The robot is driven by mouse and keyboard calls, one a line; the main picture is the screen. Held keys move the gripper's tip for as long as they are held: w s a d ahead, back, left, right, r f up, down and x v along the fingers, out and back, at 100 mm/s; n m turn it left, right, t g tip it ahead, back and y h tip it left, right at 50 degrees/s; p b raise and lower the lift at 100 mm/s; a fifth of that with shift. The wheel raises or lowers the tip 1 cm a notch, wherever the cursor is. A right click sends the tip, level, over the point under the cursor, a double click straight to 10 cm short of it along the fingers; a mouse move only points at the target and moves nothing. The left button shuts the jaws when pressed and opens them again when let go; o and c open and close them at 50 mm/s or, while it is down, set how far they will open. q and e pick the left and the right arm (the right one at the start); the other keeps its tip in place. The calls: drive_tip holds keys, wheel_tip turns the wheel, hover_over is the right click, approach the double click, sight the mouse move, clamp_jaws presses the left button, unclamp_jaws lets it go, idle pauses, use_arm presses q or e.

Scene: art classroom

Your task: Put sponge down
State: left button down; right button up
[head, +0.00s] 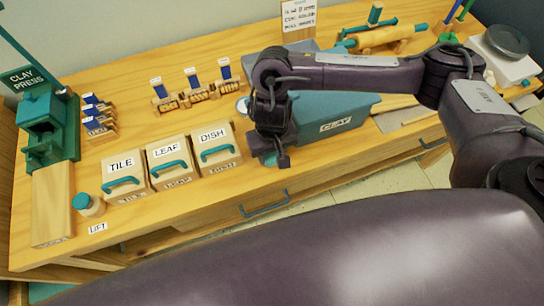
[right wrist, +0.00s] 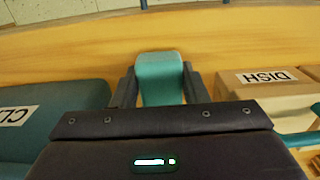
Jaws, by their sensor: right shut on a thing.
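My right gripper (head: 276,158) hangs over the front part of the wooden table, between the DISH box and the teal CLAY bin. In the right wrist view its two dark fingers (right wrist: 160,90) are shut on a teal sponge (right wrist: 160,78), one finger on each side. In the head view the sponge is mostly hidden by the gripper, with only a bit of teal showing beside it. I cannot tell whether the sponge touches the tabletop. My left gripper is not in view.
The CLAY bin (head: 334,112) and DISH box (head: 215,147) flank the gripper closely. LEAF (head: 173,162) and TILE (head: 126,177) boxes stand farther left, near the green clay press (head: 47,130). A bare strip of tabletop (head: 215,187) runs along the front edge, above a drawer handle (head: 264,205).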

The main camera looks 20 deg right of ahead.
sight(272, 154)
drive_tip(key=shift+f, duration=0.9)
drive_tip(key=shift+f, duration=0.1)
drive_tip(key=o, duration=0.9)
drive_tip(key=shift+o, duration=0.2)
wheel_tip(272, 154, up, 12)
drive_tip(key=p, duration=0.3)
drive_tip(key=shift+r+p, duration=0.2)
drive_tip(key=shift+p, duration=0.1)
drive_tip(key=shift+s+f, duration=0.1)
